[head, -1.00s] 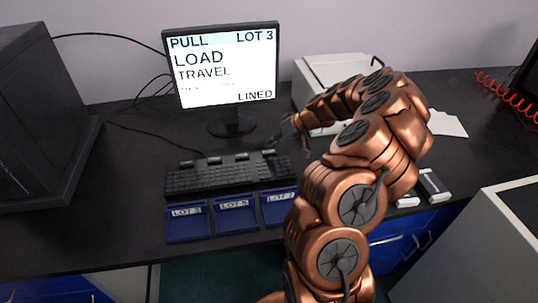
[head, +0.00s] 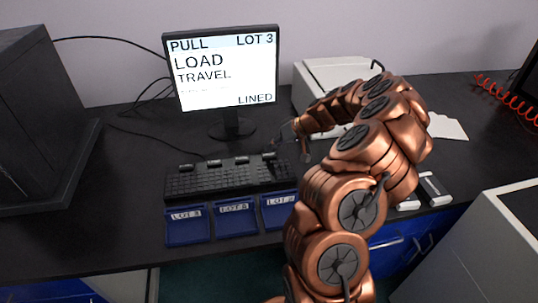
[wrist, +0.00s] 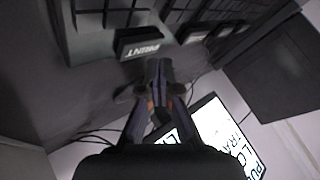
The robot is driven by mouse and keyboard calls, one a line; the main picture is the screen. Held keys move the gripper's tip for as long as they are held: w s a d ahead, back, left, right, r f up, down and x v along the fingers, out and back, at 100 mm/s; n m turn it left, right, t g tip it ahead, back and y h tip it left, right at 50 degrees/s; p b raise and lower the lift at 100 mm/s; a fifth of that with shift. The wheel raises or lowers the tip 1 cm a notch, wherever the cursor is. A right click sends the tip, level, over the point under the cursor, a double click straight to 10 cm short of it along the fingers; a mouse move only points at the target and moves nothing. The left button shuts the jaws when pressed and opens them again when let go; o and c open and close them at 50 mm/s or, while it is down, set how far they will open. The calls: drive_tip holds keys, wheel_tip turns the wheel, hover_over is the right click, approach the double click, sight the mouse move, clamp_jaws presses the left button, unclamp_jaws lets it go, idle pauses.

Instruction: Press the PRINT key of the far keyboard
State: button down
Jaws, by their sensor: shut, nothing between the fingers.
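The black keyboard (head: 215,184) lies on the dark bench in front of the monitor. Several larger raised keys run along its back edge. In the wrist view the one lettered PRINT (wrist: 140,48) shows upside down; in the head view the rightmost raised key (head: 269,156) is beside my gripper. My gripper (head: 276,145) reaches in from the right at the keyboard's back right corner. In the wrist view its fingertips (wrist: 158,66) are together and empty, close to the PRINT key's edge. I cannot tell whether they touch it.
The monitor (head: 223,70) reads PULL, LOT 3, LOAD, TRAVEL, LINED and stands behind the keyboard. Blue lot trays (head: 187,228) lie along the keyboard's front. A white machine (head: 337,72) stands behind my arm, and a dark cabinet (head: 38,110) at the left. Bench left of the keyboard is clear.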

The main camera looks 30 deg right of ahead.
sight(271, 154)
drive_tip(key=shift+f+b, duration=0.85)
drive_tip(key=shift+b, duration=0.6)
idle(1.3)
drive_tip(key=shift+r, duration=3.35)
